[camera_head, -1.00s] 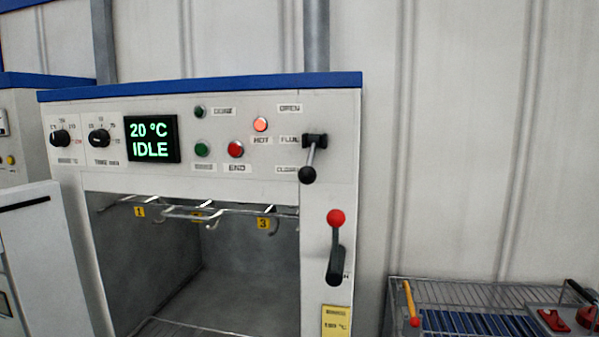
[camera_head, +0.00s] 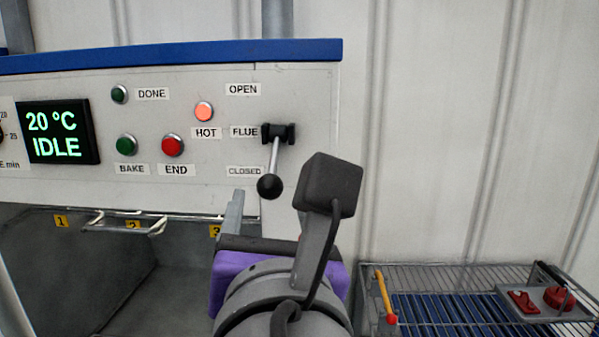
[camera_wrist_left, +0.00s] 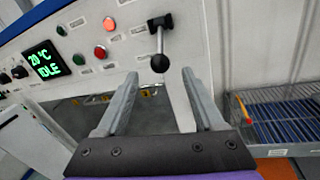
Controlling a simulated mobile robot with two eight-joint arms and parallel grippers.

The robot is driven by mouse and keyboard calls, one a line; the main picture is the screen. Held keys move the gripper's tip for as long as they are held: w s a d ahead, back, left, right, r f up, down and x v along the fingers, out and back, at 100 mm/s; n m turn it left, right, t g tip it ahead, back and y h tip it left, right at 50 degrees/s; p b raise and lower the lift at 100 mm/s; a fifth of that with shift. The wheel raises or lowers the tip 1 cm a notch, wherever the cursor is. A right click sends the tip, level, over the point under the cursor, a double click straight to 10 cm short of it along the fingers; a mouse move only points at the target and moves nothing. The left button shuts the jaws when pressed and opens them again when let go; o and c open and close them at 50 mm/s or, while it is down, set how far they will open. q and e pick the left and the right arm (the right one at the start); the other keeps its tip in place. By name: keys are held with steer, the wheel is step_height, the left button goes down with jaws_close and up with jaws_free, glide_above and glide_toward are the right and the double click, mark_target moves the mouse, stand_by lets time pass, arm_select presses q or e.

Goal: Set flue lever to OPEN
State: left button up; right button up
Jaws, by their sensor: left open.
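The flue lever (camera_head: 274,160) is on the right of the oven's panel. Its grey rod hangs down from a black pivot, and its black ball knob is level with the CLOSED label (camera_head: 245,171). The OPEN label (camera_head: 242,89) is above. My left gripper (camera_head: 262,212) is raised in front of the oven, just below the knob, partly hidden by its own wrist. In the left wrist view the two fingers of the gripper (camera_wrist_left: 158,92) are apart and empty. The lever's knob (camera_wrist_left: 160,63) shows beyond and above the gap between the fingertips. My right gripper is out of view.
The display (camera_head: 58,131) reads 20 °C IDLE and the HOT lamp (camera_head: 204,111) is lit. A wire rack cart (camera_head: 450,272) with red-handled parts stands at right. The wall beside the panel is clear.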

mark_target(270, 177)
arm_select(q)
steer(key=w, duration=0.3)
steer(key=w+a, duration=0.1)
steer(key=w, duration=0.2)
steer(key=w+a, duration=0.1)
steer(key=w, duration=0.3)
jaws_close()
stand_by(0.4)
stand_by(1.0)
